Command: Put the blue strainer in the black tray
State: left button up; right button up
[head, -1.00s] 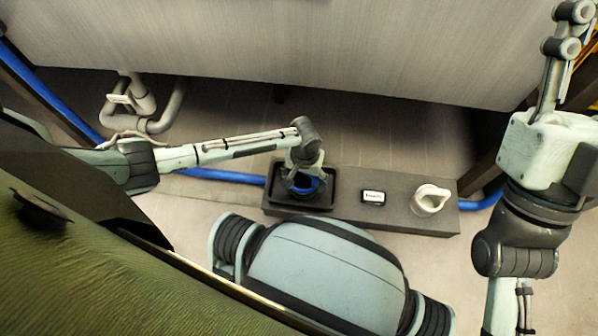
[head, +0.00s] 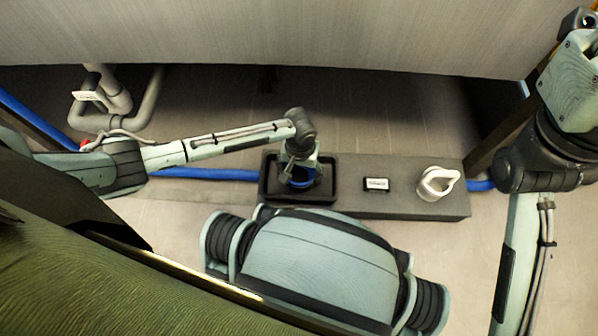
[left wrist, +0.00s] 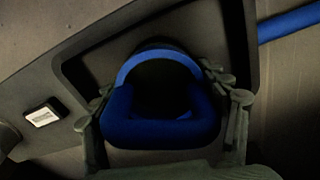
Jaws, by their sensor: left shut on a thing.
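The blue strainer (left wrist: 160,132) shows in the left wrist view between the two fingers of my left gripper (left wrist: 165,115), which is shut on it. In the head view the strainer (head: 301,181) is a small blue patch, mostly hidden under my gripper (head: 299,172). The black tray (head: 265,190) lies at the left end of a grey bench, and the strainer is inside its outline. The tray's raised rim (left wrist: 68,75) also shows in the left wrist view. I cannot tell whether the strainer touches the tray floor. My right gripper is out of view.
On the grey bench (head: 400,205), right of the tray, are a small white label (head: 376,184) and a white strainer-like object with a handle (head: 437,183). A blue pipe (head: 210,174) runs behind. A large grey panel (head: 280,40) is above.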

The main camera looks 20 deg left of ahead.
pick_arm(q)
jog(key=shift+f, duration=0.1)
jog(key=o, duration=1.2)
jog(key=shift+f, duration=0.1)
